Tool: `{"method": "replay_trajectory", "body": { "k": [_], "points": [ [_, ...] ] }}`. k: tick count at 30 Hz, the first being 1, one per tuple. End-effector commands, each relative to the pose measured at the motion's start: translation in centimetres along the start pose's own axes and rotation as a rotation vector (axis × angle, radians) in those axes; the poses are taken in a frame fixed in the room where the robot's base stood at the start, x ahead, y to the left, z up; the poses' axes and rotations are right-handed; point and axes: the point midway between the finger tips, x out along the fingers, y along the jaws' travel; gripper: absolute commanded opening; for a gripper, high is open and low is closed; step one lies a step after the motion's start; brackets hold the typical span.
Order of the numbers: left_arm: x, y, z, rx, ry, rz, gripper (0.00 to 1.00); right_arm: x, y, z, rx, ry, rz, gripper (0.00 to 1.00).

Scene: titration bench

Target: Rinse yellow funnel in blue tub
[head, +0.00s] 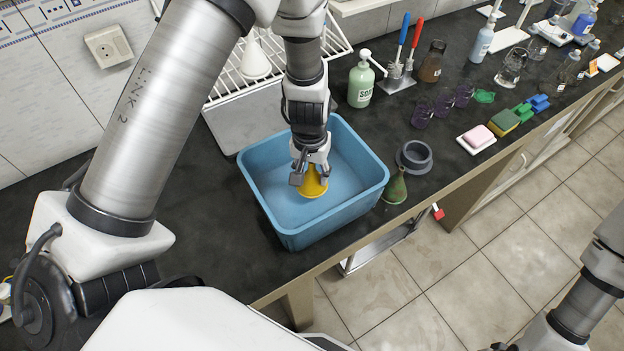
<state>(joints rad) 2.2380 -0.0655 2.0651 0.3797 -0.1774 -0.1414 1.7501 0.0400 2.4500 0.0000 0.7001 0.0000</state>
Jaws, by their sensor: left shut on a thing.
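The blue tub (268,210) stands on the dark bench near its front edge. My left gripper (310,180) reaches down into the tub from above and is shut on the yellow funnel (314,188). The funnel is partly hidden by the fingers, and I cannot tell whether it touches the tub floor. My right arm shows at the lower right, beyond the bench edge, but its gripper is not in view.
A green flask (396,188) and a grey ring (414,157) stand just right of the tub. A green soap bottle (361,82) stands behind it. A white drying rack (240,85) with a white funnel (255,60) is behind left. Bench left of the tub is clear.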

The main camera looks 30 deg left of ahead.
Motion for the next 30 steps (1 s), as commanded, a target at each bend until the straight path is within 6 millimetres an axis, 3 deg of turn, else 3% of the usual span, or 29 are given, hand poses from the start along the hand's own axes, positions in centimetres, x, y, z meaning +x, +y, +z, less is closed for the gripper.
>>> {"method": "replay_trajectory", "body": {
  "k": [1,30],
  "points": [
    [-1.0,0.0,0.0,0.000,0.000,0.000,0.28,-0.9,0.0,0.0,0.000,0.000,0.000,0.45],
    [-10.2,0.3,0.0,0.000,0.001,0.000,0.28,-8.9,-0.1,0.0,0.000,0.000,0.000,0.45]
  ]
}}
